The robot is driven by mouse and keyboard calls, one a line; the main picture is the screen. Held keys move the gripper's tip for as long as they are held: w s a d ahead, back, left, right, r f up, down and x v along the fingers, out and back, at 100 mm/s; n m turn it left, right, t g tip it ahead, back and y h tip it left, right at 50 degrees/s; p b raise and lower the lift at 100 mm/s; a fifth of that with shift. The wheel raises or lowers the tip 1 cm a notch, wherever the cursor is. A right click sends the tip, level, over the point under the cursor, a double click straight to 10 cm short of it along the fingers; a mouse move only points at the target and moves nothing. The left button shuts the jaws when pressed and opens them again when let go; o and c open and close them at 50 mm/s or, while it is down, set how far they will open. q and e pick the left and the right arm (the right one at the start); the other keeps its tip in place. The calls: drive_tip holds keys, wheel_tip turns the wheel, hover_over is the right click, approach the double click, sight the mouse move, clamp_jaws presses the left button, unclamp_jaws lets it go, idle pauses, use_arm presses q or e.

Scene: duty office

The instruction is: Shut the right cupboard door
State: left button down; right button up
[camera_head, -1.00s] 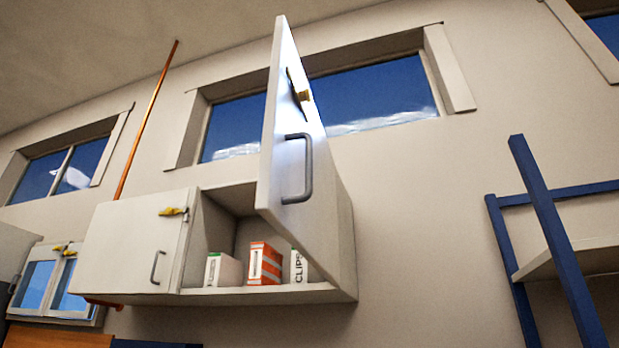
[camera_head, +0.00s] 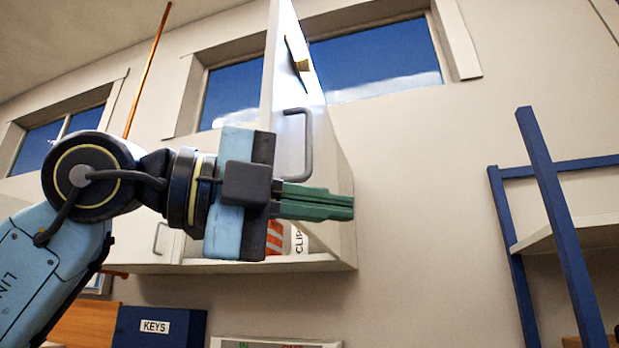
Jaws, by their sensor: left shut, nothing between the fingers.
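The right cupboard door (camera_head: 285,92) stands wide open, swung out from the white wall cupboard (camera_head: 335,240) towards me. Its grey handle (camera_head: 308,142) is on the face turned to the right. My left gripper (camera_head: 350,206) is shut and empty, its green fingers pointing right, just below the handle in the picture. Whether it touches the door I cannot tell. The gripper and wrist hide the door's lower part and most of the open compartment. My right gripper is not in view.
The closed left cupboard door (camera_head: 150,240) is partly behind my arm. A blue shelf frame (camera_head: 555,225) stands at the right. A blue KEYS box (camera_head: 158,327) is below the cupboard. The wall between cupboard and shelf frame is clear.

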sight(309, 166)
use_arm(q)
drive_tip(key=s+a+r+n+t+y, duration=0.3)
drive_tip(key=a+r+n+t+y, duration=0.15)
drive_tip(key=r+t, duration=0.25)
drive_tip(key=p+x, duration=0.5)
drive_tip(key=x, duration=0.5)
drive_tip(key=shift+y, duration=0.25)
drive_tip(key=a, duration=0.1)
drive_tip(key=w+a, duration=0.1)
drive_tip(key=a+p, duration=0.1)
drive_tip(key=a, duration=0.1)
drive_tip(key=shift+w+a+r, duration=0.1)
drive_tip(key=shift+w+r, duration=0.1)
drive_tip(key=shift+w, duration=0.1)
